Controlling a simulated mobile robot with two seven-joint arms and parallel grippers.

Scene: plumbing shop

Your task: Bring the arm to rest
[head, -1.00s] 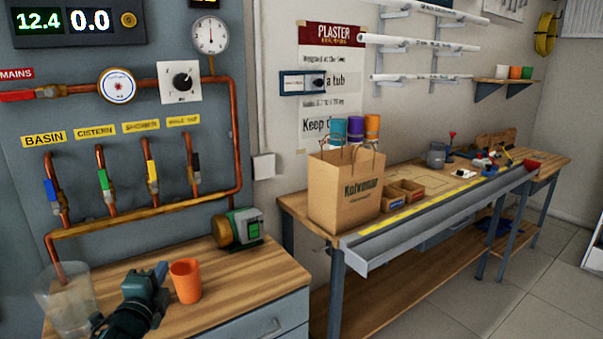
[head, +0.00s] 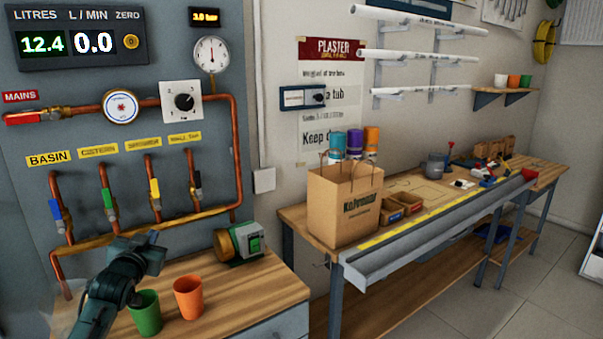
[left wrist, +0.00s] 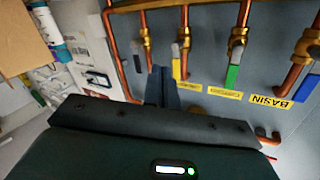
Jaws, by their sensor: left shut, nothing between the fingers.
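My left gripper (head: 150,250) shows at the lower left of the head view, above the wooden bench and in front of the pipe panel. It is shut and empty. In the left wrist view its fingers (left wrist: 162,88) are together and point toward the panel, with nothing held. A green cup (head: 146,314) stands on the bench just below and beside the gripper, partly behind my arm. An orange cup (head: 188,297) stands to its right. My right gripper is not in view.
Copper pipes with coloured valve levers (head: 155,192) run close behind the gripper. A pump (head: 240,242) sits at the back of the bench (head: 250,285). To the right, a paper bag (head: 343,205) and a grey gutter (head: 440,230) occupy the workbench. The bench's front right is clear.

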